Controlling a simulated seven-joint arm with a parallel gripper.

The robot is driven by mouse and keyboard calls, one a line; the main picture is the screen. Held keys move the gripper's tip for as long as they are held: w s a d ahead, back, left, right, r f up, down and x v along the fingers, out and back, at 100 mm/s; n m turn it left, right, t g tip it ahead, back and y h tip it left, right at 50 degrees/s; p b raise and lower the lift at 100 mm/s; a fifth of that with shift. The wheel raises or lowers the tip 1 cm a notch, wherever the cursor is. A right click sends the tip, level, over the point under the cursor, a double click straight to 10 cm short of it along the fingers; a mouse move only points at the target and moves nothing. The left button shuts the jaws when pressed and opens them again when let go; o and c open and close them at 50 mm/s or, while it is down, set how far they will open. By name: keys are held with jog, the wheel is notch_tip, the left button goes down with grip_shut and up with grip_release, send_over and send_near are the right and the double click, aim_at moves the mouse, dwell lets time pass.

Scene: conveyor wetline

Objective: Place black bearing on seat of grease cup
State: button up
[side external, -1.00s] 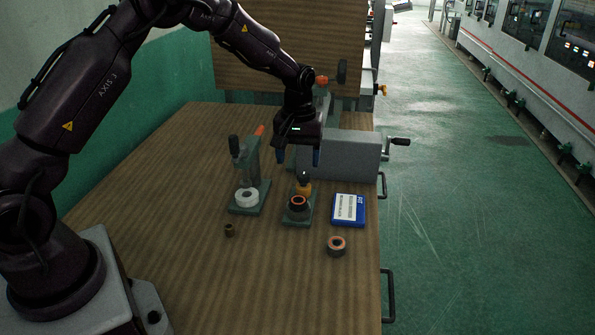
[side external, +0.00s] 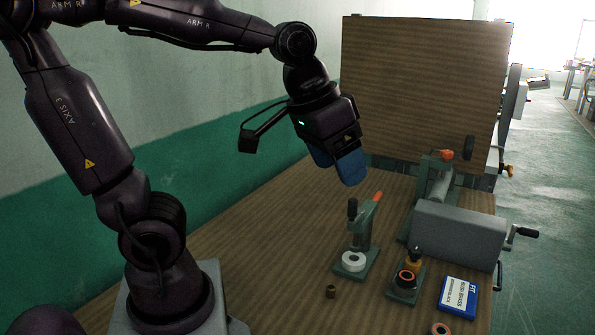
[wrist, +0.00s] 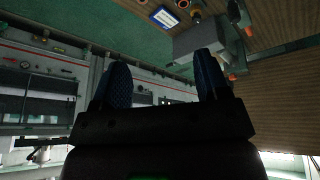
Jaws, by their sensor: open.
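A black ring with an orange rim (side external: 405,278) sits on a green base, beside a small amber cup with a black top (side external: 414,259). I take these as the black bearing and the grease cup, but the parts are too small to be sure. My gripper (side external: 337,165) is raised above the board, up and left of the green base and apart from it. Its blue fingers are spread and empty. In the wrist view my gripper (wrist: 163,82) has nothing between its fingers, and the wrist camera looks out past the board.
A green press (side external: 362,235) with a white ring (side external: 353,262) stands left of the base. A small brown bushing (side external: 331,291), a copper-faced ring (side external: 440,329) and a blue box (side external: 458,298) lie nearby. A grey block (side external: 458,232) stands behind. The board's left part is clear.

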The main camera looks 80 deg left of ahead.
jog(key=s+m+t, duration=0.1)
jog(key=s, duration=0.5)
jog(key=shift+d+f+m, duration=0.4)
jog(key=shift+d, duration=0.05)
